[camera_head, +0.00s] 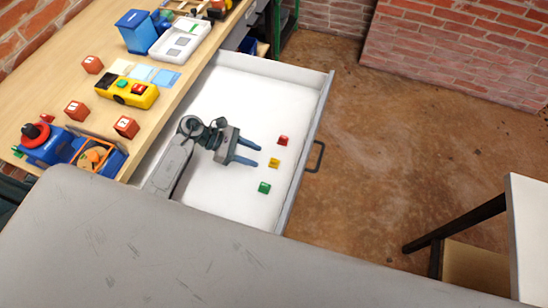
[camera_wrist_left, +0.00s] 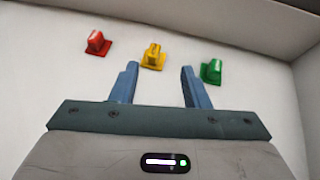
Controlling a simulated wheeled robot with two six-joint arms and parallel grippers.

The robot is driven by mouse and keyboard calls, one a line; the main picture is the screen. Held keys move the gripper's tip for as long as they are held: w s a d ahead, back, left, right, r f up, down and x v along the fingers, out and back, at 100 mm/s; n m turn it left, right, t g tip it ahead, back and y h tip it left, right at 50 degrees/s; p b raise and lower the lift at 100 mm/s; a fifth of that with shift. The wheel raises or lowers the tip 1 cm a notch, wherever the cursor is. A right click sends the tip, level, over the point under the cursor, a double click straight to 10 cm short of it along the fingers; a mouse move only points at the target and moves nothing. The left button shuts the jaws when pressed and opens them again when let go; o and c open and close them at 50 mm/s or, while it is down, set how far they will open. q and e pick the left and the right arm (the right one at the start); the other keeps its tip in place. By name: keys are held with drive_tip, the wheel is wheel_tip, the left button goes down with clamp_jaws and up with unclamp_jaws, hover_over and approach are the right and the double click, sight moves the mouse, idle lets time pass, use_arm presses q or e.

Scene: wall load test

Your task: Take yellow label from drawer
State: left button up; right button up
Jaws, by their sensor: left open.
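The yellow label (camera_head: 273,163) lies on the floor of the open white drawer (camera_head: 240,90), between a red label (camera_head: 282,140) and a green label (camera_head: 264,187). My left gripper (camera_head: 258,153) is inside the drawer area, open and empty, with its blue fingers pointing toward the labels. In the left wrist view the yellow label (camera_wrist_left: 153,57) shows just beyond and between the two fingertips (camera_wrist_left: 160,68). There the red label (camera_wrist_left: 98,43) is at the left and the green label (camera_wrist_left: 211,71) is beside the right finger. My right gripper is not in view.
The drawer's front wall with a dark handle (camera_head: 317,157) is just right of the labels. A wooden workbench (camera_head: 50,85) at the left holds a yellow device (camera_head: 127,91), red blocks and tools. A table (camera_head: 530,215) stands at the right.

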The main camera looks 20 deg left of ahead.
sight(273, 160)
use_arm(q)
drive_tip(key=shift+w+d+f, duration=0.2)
drive_tip(key=shift+d+f, duration=0.05)
drive_tip(key=shift+d, duration=0.35)
drive_tip(key=p+x, duration=0.1)
drive_tip(key=x, duration=0.2)
drive_tip(key=p+x, duration=0.1)
drive_tip(key=shift+w+d+r+p, duration=0.1)
drive_tip(key=shift+w+d+p, duration=0.15)
drive_tip(key=shift+w+p, duration=0.1)
drive_tip(key=shift+d, duration=0.25)
drive_tip(key=shift+f, duration=0.25)
drive_tip(key=shift+a, duration=0.1)
drive_tip(key=shift+c, duration=0.4)
clamp_jaws()
